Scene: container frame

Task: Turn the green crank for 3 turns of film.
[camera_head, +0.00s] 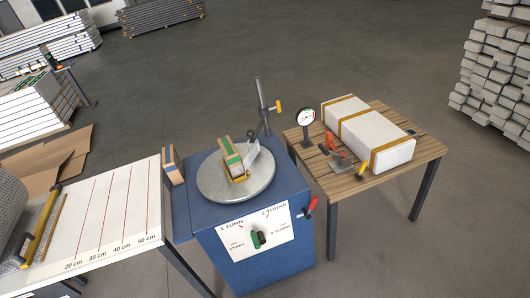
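The green crank (256,242) sits at the middle of a white dial panel (277,229) on the front of a blue cabinet (225,272). A dark knob or hub shows beside the green part. Labels around it read START at lower left, 1 TURN at upper left, 2 TURNS at upper right and what looks like 3 TURNS at lower right. I cannot tell exactly which way the crank points. A round grey turntable (212,185) on the cabinet top carries a small wood-and-green stack (229,155). My gripper is not visible in this view.
A red-handled lever (309,206) sticks out at the cabinet's right edge. A wooden table (414,157) with a strapped white block (369,136), gauge and tools stands right. A white table (113,211) marked in centimetres stands left. A post (262,104) rises behind the turntable.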

